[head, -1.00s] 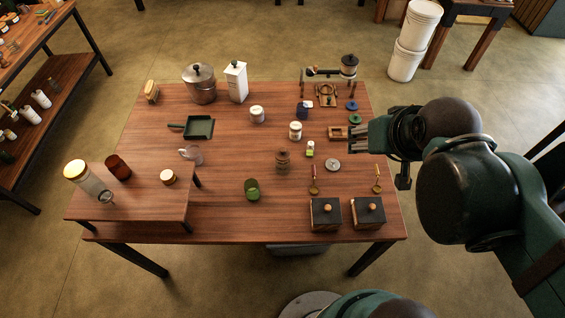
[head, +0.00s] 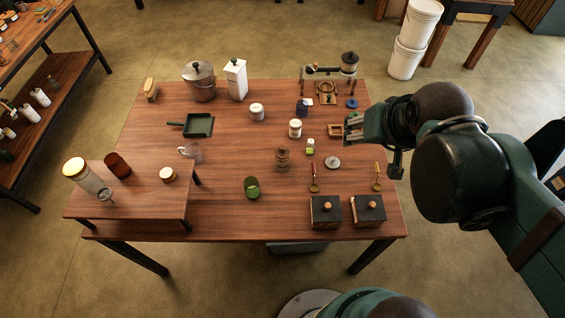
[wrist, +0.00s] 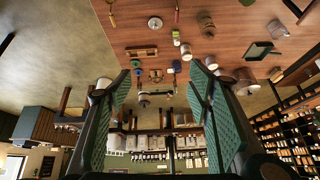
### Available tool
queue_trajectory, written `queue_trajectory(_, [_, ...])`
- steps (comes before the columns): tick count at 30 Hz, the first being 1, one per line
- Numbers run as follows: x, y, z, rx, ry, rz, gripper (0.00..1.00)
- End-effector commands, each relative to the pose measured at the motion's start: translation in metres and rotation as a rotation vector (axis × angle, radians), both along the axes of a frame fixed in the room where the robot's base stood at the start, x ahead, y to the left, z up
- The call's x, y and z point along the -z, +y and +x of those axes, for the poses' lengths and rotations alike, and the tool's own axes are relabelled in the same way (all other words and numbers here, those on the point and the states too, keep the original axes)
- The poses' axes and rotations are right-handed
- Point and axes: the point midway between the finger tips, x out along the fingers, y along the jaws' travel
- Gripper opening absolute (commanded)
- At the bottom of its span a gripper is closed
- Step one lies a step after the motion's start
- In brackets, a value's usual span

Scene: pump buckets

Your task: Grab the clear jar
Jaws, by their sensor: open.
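Two glass vessels could be the clear jar. A tall clear glass jar with a pale lid (head: 88,180) stands on the low riser at the table's left. A smaller brownish see-through lidded jar (head: 282,160) stands near the middle of the table; it seems to show in the wrist view too (wrist: 206,26). My gripper (head: 347,130) is open and empty over the table's right edge, apart from both jars. In the wrist view, its green-padded fingers (wrist: 163,80) are spread wide with nothing between them.
A white jar (head: 295,129), a small green-labelled bottle (head: 310,147) and a grey disc (head: 333,163) lie between my gripper and the middle jar. A green cup (head: 251,188) and two black-topped boxes (head: 325,211) stand in front.

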Motion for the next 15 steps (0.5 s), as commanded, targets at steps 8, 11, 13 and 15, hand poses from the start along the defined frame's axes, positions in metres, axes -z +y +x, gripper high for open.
queue_trajectory(8, [0.013,0.015,0.027,0.118,0.06,0.092,0.51])
queue_trajectory(11, [0.019,0.02,0.037,0.166,0.083,0.124,0.51])
queue_trajectory(13, [0.023,0.024,0.044,0.201,0.101,0.146,0.51])
queue_trajectory(15, [0.027,0.029,0.051,0.233,0.116,0.167,0.51])
